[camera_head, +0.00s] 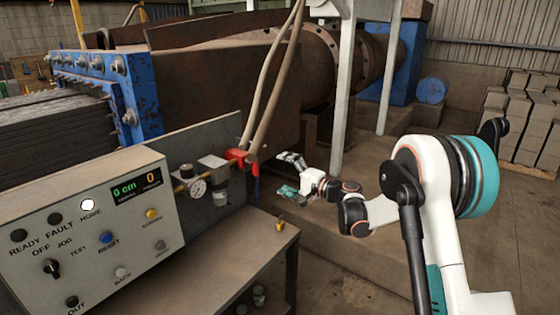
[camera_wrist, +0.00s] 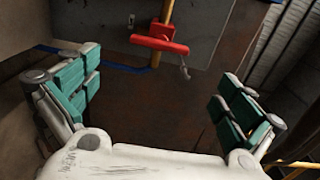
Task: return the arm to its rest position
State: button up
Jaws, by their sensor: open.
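My arm reaches in from the right in the head view, bent at a large white and teal joint. My gripper (camera_head: 288,176) is at its end, to the right of the control panel and in front of the rusty machine. In the wrist view my gripper (camera_wrist: 158,105) has its two teal-padded fingers spread wide apart. Nothing is between the fingers. The red valve handle (camera_head: 241,156) is just left of my gripper in the head view, apart from it. The red handle (camera_wrist: 158,45) lies beyond the fingertips in the wrist view.
A control panel (camera_head: 95,235) with buttons and a lit display stands at the left. A pressure gauge (camera_head: 197,188) sits beside it. A small yellow padlock-like item (camera_head: 280,224) rests on the bench (camera_head: 250,245). Stacked blocks (camera_head: 525,120) stand at the far right. Floor shows beyond the bench.

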jog(key=s+d+r+n+g+h, duration=0.25)
jog(key=s+r, duration=0.25)
jog(key=s, duration=0.6)
jog(key=s+d+r+n+g+h, duration=0.15)
jog(key=s+r+h, duration=0.25)
jog(key=s, duration=0.7)
jog(key=s+d+f+n+h, duration=0.1)
jog(key=s+d, duration=0.3)
jog(key=s, duration=0.5)
jog(key=s+d+f+n+h, duration=0.1)
jog(key=s+d+f+h, duration=0.2)
jog(key=s, duration=0.6)
jog(key=s+d+f+n+h, duration=0.1)
jog(key=s+d+f+h, duration=0.1)
jog(key=s+d, duration=0.4)
jog(key=s+h, duration=0.1)
jog(key=s, duration=0.2)
jog(key=shift+s+d+f+n, duration=0.2)
jog(key=shift+s+d+n, duration=0.1)
jog(key=shift+s, duration=0.1)
